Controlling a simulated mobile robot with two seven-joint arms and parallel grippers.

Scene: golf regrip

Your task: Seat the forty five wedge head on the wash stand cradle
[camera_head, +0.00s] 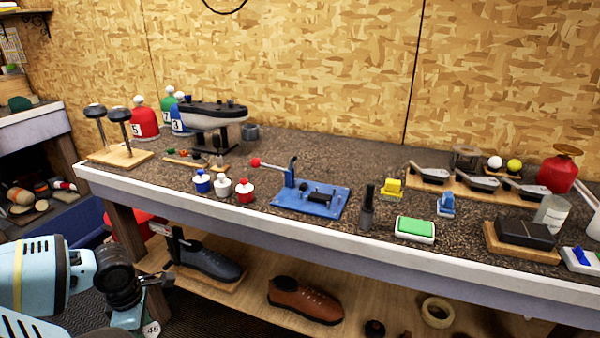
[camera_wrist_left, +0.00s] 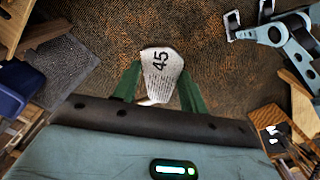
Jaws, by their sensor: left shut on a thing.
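My left gripper (camera_head: 150,285) is low at the left, in front of the bench and over the floor. Its green fingers (camera_wrist_left: 158,88) are shut on the forty five wedge head (camera_wrist_left: 161,68), a pale piece with "45" on its face. The head view shows the wedge head (camera_head: 151,329) small at the bottom edge. A wooden rack (camera_head: 462,190) with several dark, wedge-shaped pieces stands at the bench's right. I cannot tell whether it is the wash stand cradle. My right gripper is not seen.
The bench (camera_head: 330,238) holds a blue plate with a lever (camera_head: 312,202), a green pad (camera_head: 415,229), a dark block on wood (camera_head: 525,232), and several bottles. Shoes (camera_head: 305,300) lie on the shelf below. The bench's front edge lies between my left gripper and the benchtop.

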